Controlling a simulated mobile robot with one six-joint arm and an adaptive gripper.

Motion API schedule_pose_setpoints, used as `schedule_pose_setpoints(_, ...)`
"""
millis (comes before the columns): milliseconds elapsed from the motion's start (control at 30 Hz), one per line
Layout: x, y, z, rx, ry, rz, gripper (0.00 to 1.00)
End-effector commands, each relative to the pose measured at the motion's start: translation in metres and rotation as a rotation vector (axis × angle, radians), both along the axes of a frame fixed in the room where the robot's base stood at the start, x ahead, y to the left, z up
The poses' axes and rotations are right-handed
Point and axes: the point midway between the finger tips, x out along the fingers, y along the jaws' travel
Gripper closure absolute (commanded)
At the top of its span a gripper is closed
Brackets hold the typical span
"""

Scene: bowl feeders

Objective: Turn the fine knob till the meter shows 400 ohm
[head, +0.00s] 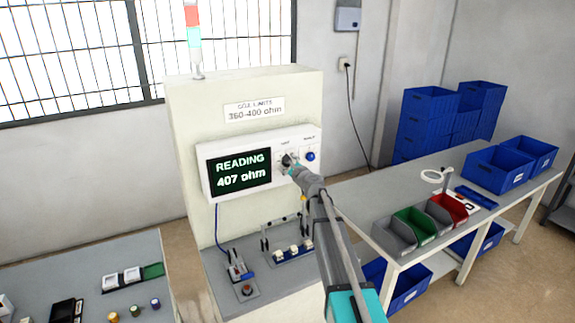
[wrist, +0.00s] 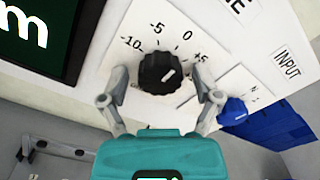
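The meter (head: 243,170) on the white panel shows "READING 407 ohm" in its dark display. The fine knob (wrist: 158,73) is black and ribbed, with a white pointer line toward the upper right, near the +5 side of its scale. In the head view the knob (head: 287,160) is partly hidden by my gripper (head: 294,167). In the wrist view my gripper (wrist: 159,82) has one finger on each side of the knob. A gap shows between each fingertip and the knob, so the gripper is open around it.
A blue knob (wrist: 233,111) sits close to the right finger; it also shows in the head view (head: 310,156). A limits label (head: 254,110) is above the panel. Fixtures with levers (head: 290,250) stand below. A table with bins (head: 415,225) is at right.

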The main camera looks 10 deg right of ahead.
Motion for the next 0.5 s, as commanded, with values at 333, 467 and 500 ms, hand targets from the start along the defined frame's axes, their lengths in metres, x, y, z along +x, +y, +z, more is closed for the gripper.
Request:
schedule_pose_setpoints(333,0.0000,-0.0003,0.0000,0.000,0.000,0.000,0.93)
schedule_pose_setpoints(467,0.0000,-0.0003,0.0000,-0.001,0.000,0.000,0.95)
schedule_pose_setpoints(500,0.0001,-0.0003,0.0000,-0.003,-0.001,0.000,0.95)
